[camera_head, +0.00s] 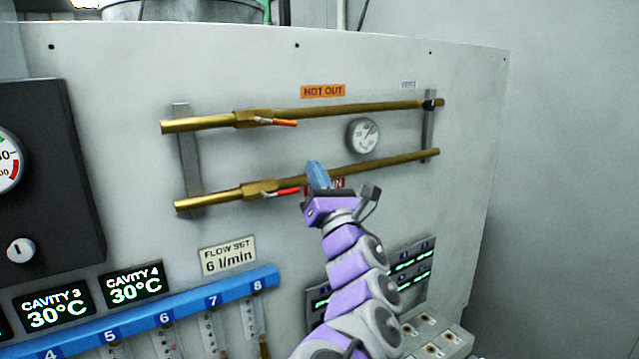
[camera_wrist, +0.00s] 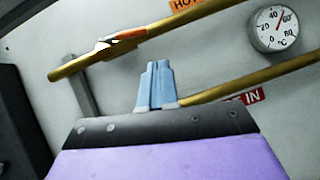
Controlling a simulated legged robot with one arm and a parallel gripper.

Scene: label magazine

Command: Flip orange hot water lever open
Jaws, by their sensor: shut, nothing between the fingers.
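The orange lever (camera_head: 277,122) sits on the valve of the upper brass pipe (camera_head: 350,108), under the "HOT OUT" label (camera_head: 322,91). It lies nearly along the pipe. In the wrist view the orange lever (camera_wrist: 126,35) is at the upper left, beyond the fingers. My gripper (camera_head: 317,174) has blue fingers, shut and empty, in front of the lower pipe, below and right of the orange lever. In the wrist view my gripper (camera_wrist: 156,84) points up towards the panel, apart from the orange lever.
A red lever (camera_head: 283,191) is on the lower brass pipe (camera_head: 390,163), just left of my gripper. A round gauge (camera_head: 363,135) is between the pipes. A blue flow-meter rail (camera_head: 150,320) runs below. The panel between the pipes is mostly bare.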

